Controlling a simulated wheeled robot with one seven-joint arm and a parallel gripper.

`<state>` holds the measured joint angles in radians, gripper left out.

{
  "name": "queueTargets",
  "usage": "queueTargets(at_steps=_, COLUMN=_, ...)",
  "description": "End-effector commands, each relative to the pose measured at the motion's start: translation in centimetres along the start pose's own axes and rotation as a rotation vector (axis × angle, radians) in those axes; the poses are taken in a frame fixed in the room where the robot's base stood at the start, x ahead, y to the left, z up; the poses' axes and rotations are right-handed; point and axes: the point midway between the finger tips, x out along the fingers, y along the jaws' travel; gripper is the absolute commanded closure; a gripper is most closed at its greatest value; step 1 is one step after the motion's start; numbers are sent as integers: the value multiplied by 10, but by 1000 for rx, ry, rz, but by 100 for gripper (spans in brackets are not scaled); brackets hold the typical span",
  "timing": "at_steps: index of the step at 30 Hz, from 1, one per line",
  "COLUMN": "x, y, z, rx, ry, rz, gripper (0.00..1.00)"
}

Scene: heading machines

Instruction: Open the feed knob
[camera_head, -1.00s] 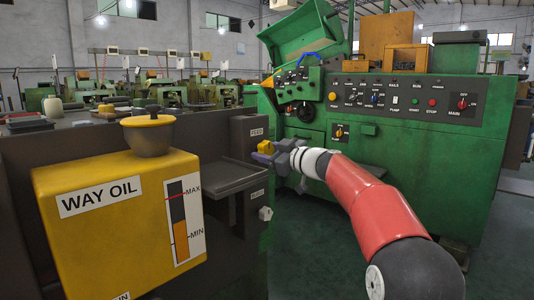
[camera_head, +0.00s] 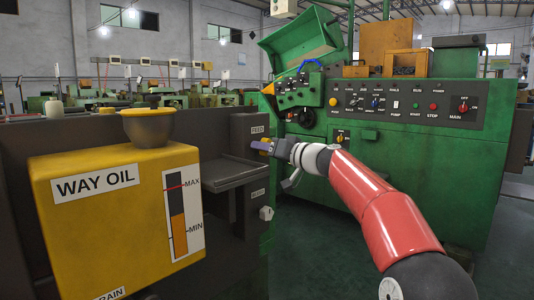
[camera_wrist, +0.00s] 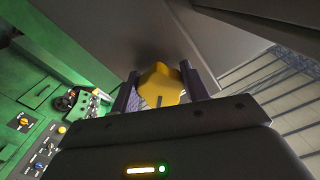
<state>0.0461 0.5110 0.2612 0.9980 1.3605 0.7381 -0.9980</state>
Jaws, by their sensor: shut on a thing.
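The feed knob (camera_head: 264,142) is yellow and sits on the dark panel below the FEED label (camera_head: 257,131). It also shows large in the wrist view (camera_wrist: 159,84), with a dark line on its near face. My gripper (camera_head: 260,147) is shut on the knob, with one purple-grey finger on each side of it in the wrist view (camera_wrist: 160,90). The fingers cover part of the knob in the head view. The knob's stem and mount are hidden.
A yellow WAY OIL tank (camera_head: 110,220) with a bowl-shaped cap stands at left front. A dark shelf (camera_head: 225,175) lies below the knob, above a light bleed knob (camera_head: 266,213). A green machine (camera_head: 390,160) with control knobs stands behind my arm.

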Motion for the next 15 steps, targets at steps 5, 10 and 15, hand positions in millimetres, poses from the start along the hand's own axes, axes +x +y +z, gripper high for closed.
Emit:
queueTargets(at_steps=5, x=-1, y=0, z=-1, rx=167, ry=1, rz=1, gripper=78)
queueTargets(at_steps=10, x=0, y=-1, z=-2, rx=326, ry=1, rz=2, gripper=78)
queueTargets(at_steps=15, x=-1, y=-2, z=-2, rx=473, ry=2, rz=1, gripper=78)
